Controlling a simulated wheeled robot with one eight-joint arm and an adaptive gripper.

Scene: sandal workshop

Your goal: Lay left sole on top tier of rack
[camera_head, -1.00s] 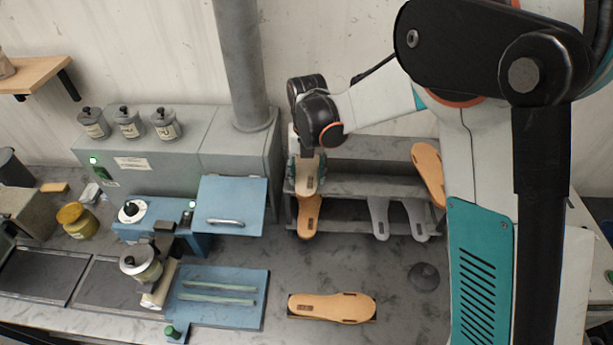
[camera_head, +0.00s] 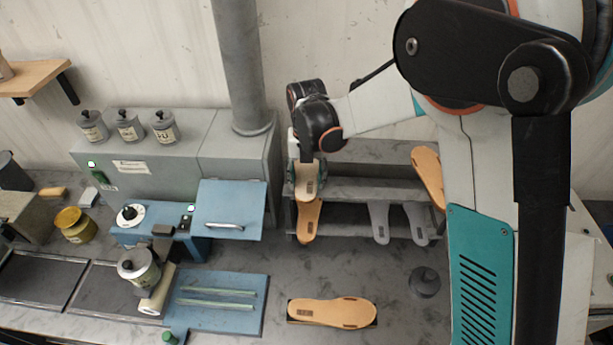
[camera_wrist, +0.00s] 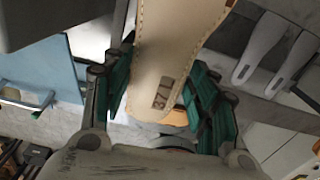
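A pale tan sole (camera_head: 308,183), taken as the left sole, is at my gripper (camera_head: 304,170), at the left end of the rack (camera_head: 362,189). In the wrist view the sole (camera_wrist: 170,60) runs up between the green pads of my gripper (camera_wrist: 163,85), which sit close along its edges near the dark-marked heel. My gripper looks shut on it. The sole's far end is cut off, and I cannot tell whether it touches the rack's tier. An orange-tan sole (camera_head: 309,222) stands below it on the rack.
Grey sole shapes (camera_head: 379,220) and another orange sole (camera_head: 428,175) are on the rack's right side. A tan sole (camera_head: 332,312) lies on the bench in front. A grey cabinet (camera_head: 150,165) and a blue press (camera_head: 228,208) stand to the left. Bench between is mostly clear.

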